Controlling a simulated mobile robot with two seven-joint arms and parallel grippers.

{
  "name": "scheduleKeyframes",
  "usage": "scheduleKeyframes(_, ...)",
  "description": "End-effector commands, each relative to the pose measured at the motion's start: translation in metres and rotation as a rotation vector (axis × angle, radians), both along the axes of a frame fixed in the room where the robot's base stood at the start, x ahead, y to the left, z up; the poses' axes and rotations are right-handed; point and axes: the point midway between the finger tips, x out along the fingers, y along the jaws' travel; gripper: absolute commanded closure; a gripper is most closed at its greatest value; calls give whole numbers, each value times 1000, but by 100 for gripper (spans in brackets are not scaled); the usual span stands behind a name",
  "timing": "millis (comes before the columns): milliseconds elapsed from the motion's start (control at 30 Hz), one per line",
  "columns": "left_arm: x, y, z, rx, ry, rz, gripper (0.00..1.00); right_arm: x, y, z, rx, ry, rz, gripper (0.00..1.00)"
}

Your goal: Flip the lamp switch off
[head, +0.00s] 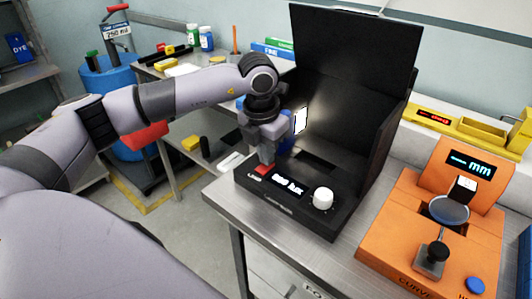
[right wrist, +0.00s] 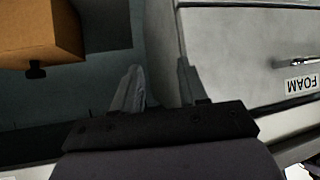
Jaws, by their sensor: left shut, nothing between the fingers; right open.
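The lamp switch (head: 262,170) is a small red rocker beside a "LAMP" label. It sits at the left of the front panel of a black light box (head: 325,222), with a display and a white knob (head: 322,197) to its right. My left gripper (head: 267,160) is shut and empty, pointing down with its fingertips at the switch. They partly cover it; I cannot tell whether they touch it or which way it is tipped. My right gripper (right wrist: 160,70) is open and empty in the right wrist view, away from the box.
An orange gauge device (head: 400,240) stands right of the box on the metal bench (head: 222,198). Yellow bins (head: 480,135) are behind it. A grey cabinet with a "FOAM" label (right wrist: 301,84) is close to my right gripper. A side table with bottles (head: 206,38) stands behind.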

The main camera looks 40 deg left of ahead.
Motion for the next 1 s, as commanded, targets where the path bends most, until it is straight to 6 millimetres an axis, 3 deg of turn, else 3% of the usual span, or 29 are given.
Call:
scheduleKeyframes(100, 3, -1, -11, 0, 1, -1, 100, 0, 0, -12, 0, 0, 0, 57)
scheduleKeyframes(1000, -16, 1, -9, 3, 16, -1, 100, 0, 0, -7, 0, 0, 0, 57)
